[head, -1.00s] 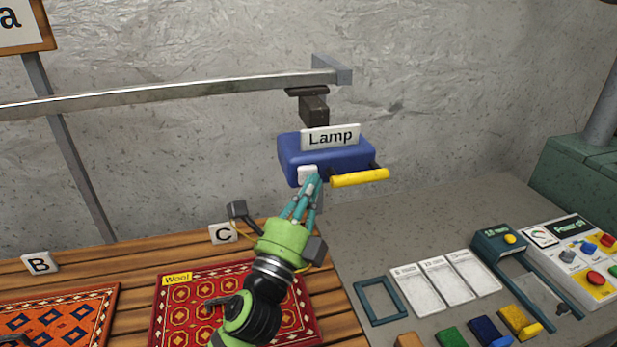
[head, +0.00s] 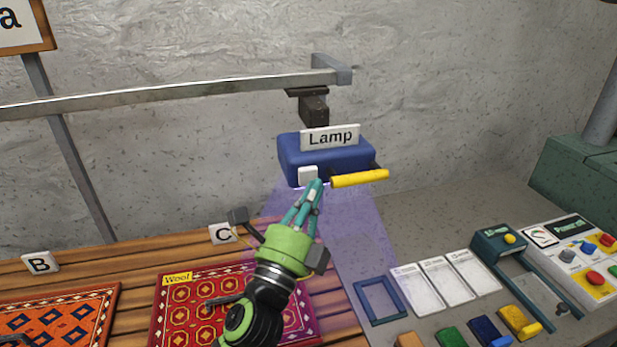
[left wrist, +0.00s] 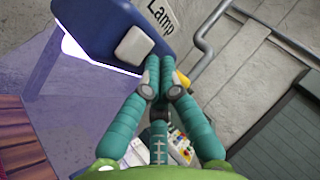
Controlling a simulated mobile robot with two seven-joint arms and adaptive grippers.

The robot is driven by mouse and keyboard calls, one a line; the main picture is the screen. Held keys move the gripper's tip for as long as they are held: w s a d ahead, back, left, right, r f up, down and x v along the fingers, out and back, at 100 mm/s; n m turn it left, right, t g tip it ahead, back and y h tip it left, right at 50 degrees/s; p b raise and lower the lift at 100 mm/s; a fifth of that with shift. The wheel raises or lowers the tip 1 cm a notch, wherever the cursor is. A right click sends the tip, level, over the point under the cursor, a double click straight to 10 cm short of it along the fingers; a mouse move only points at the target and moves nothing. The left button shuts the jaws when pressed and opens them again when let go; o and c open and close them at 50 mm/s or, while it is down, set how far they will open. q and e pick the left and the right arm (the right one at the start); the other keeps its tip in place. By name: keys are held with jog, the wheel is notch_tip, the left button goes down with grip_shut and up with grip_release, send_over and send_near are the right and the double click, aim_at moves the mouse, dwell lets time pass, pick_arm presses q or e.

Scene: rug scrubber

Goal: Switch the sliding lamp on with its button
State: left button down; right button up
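The blue lamp (head: 345,160) hangs from a metal rail and carries a sign reading "Lamp" (head: 330,137). Its underside glows and a violet beam falls below it. A white square button (head: 307,175) is on the lamp's front; it also shows in the left wrist view (left wrist: 134,44). A yellow handle (head: 360,178) sticks out on the right. My left gripper (head: 315,184) is shut and empty, its fingertips together just below and right of the button. In the left wrist view the tips (left wrist: 161,84) look apart from the button. My right gripper is not in view.
The rail (head: 180,95) runs left along the wall. A red rug tagged "Wool" (head: 180,315) and an orange rug (head: 60,320) lie on the wooden table. A grey bench at right holds cards (head: 445,280), coloured blocks and a control panel (head: 570,255).

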pick_arm(q)
jog(key=s+d, duration=0.2)
jog(key=s, duration=0.3)
jog(key=shift+s, duration=0.35)
